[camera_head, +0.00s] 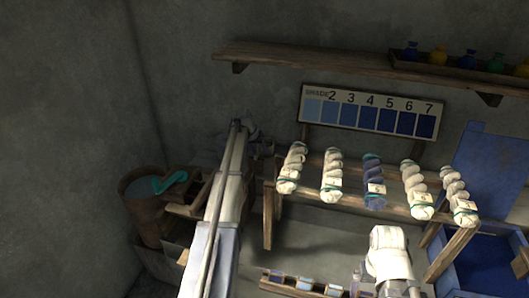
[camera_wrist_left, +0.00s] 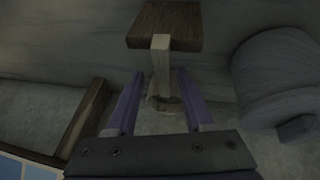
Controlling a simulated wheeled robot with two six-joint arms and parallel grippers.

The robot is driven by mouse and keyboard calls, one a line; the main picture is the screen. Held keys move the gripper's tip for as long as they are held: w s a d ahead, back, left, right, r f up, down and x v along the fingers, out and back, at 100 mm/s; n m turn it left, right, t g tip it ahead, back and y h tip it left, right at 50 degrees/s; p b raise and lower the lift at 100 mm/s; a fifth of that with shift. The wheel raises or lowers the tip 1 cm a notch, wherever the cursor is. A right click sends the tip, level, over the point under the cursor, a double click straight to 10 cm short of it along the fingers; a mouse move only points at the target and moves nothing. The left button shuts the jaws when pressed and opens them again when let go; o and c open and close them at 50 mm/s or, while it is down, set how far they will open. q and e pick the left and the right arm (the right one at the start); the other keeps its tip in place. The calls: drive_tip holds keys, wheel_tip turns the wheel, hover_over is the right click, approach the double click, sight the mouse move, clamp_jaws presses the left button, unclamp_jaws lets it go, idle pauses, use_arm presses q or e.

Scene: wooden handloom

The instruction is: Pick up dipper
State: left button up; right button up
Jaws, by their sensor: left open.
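A teal curved piece (camera_head: 172,181) lies at the rim of a brown bucket (camera_head: 140,205) at the left in the head view; it may be the dipper, but I cannot tell. My left arm reaches up past the bucket's right side, and my left gripper (camera_head: 262,148) is dim and small at its far end, apart from the bucket. In the left wrist view my left gripper (camera_wrist_left: 160,76) is open. A pale wooden bar (camera_wrist_left: 160,60) under a dark wooden block (camera_wrist_left: 165,25) shows between the fingers, not gripped. My right gripper is not in view.
A rack (camera_head: 300,195) with several twisted yarn hanks stands right of my left arm. A shade card (camera_head: 370,110) hangs behind it. A wall shelf (camera_head: 330,62) holds small bottles. A blue-lined box (camera_head: 490,260) stands at the right. A grey cylinder (camera_wrist_left: 280,75) is close beside the left gripper.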

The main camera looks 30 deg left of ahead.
sight(261, 155)
use_arm(q)
drive_tip(key=b+x, duration=0.1)
drive_tip(key=x, duration=0.1)
drive_tip(key=b+x, duration=0.2)
drive_tip(key=shift+a+f, duration=0.25)
drive_tip(key=shift+r, duration=0.1)
clamp_jaws()
